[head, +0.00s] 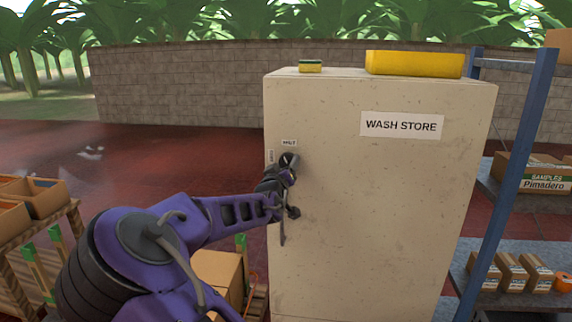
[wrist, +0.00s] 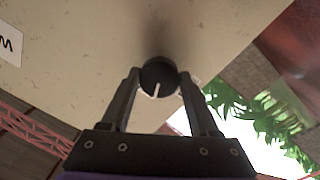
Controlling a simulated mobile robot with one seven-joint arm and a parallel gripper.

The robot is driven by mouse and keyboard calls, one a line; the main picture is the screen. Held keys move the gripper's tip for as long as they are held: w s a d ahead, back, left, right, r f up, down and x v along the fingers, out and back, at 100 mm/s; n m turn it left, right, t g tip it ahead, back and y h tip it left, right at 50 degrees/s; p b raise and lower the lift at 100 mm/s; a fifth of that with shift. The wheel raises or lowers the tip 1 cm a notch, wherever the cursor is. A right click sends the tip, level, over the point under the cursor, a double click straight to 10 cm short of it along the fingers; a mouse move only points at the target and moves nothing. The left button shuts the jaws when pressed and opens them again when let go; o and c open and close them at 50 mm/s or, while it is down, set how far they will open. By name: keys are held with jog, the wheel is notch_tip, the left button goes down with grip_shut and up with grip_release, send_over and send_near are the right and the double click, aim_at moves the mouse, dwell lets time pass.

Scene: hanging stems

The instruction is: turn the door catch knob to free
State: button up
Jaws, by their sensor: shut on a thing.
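The door catch knob (head: 288,159) is a dark round knob near the upper left edge of the cream WASH STORE cabinet door (head: 400,200). It also shows in the wrist view (wrist: 158,76), with a white pointer line running toward my gripper's base. My gripper (head: 284,172) reaches it from the lower left. In the wrist view my gripper's two fingers (wrist: 160,80) stand on either side of the knob, shut on it. A small label (head: 289,142) sits above the knob and another (head: 271,155) to its left; their words are too small to read surely.
A dark door handle (head: 283,228) hangs below the knob, close under my arm. A yellow block (head: 415,63) and a sponge (head: 310,66) lie on the cabinet top. A blue-posted shelf (head: 520,170) stands at right; crates (head: 40,198) stand at left.

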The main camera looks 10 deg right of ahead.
jog(key=n, duration=0.3)
jog(key=shift+n, duration=0.4)
jog(key=n, duration=0.3)
jog(key=shift+n+b, duration=0.3)
jog(key=shift+n, duration=0.1)
jog(key=n, duration=0.3)
jog(key=n+b, duration=0.1)
jog(key=n, duration=0.2)
jog(key=shift+d+t+y, duration=0.1)
jog(key=shift+t+y, duration=0.3)
jog(key=shift+n, duration=0.4)
jog(key=o, duration=1.4)
jog(key=shift+c, duration=0.2)
jog(key=v, duration=1.7)
jog(key=shift+s+p, duration=0.25)
jog(key=shift+p, duration=0.1)
